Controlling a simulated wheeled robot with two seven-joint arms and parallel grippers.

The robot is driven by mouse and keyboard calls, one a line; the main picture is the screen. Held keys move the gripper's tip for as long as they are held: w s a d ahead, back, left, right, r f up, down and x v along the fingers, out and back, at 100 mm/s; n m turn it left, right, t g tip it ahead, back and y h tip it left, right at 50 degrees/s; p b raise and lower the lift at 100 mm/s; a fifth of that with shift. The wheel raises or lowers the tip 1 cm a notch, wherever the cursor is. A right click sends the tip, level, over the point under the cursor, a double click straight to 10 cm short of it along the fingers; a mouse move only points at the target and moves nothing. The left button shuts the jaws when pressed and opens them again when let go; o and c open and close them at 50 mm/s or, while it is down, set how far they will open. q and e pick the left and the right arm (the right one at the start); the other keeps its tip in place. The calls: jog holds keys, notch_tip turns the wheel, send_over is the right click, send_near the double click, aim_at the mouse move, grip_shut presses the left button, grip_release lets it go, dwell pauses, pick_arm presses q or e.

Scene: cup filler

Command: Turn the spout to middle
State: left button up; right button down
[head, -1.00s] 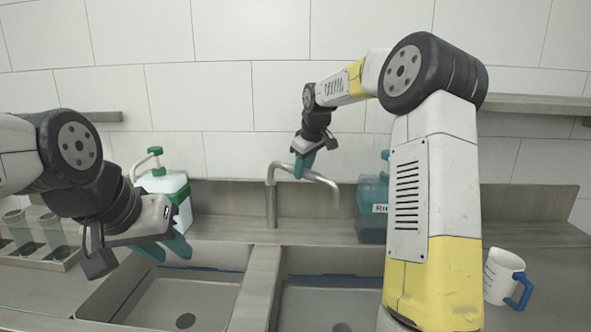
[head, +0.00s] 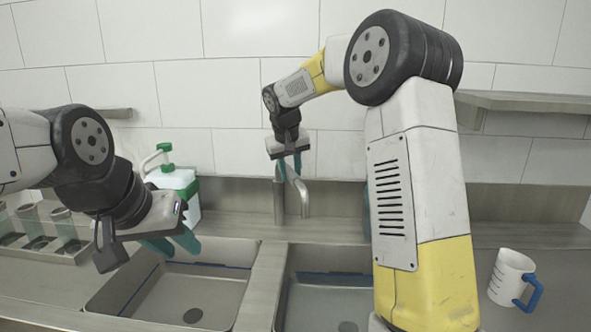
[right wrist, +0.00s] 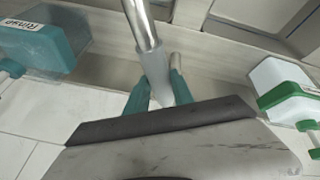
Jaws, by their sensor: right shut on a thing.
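The tap's metal spout (head: 304,198) shows in the head view at the back of the sink, on an upright post (head: 279,205). It points forward and a little to the right of the post, its end bent down near the divider between the basins. My right gripper (head: 290,168) is shut on the spout from above, close to the post. In the right wrist view the spout (right wrist: 146,30) runs between the teal fingers (right wrist: 157,95). My left gripper (head: 171,243) is open and empty above the left basin (head: 222,278), clear of the spout.
A white bottle with a green cap (head: 185,185) stands behind the left basin. A teal labelled bottle (right wrist: 45,45) is mostly hidden by my right arm in the head view. Clear cups in a rack (head: 60,250) stand left; a white mug (head: 508,277) with a blue handle stands right.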

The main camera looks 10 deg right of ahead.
jog(key=a+m+h, duration=0.1)
jog(key=a+m, duration=0.3)
jog(key=a, duration=0.2)
jog(key=shift+a+m+g+h, duration=0.15)
jog(key=shift+m+g+h, duration=0.15)
jog(key=shift+g+h, duration=0.1)
jog(key=shift+w, duration=0.1)
jog(key=c, duration=1.1)
grip_release()
jog(key=v, duration=0.8)
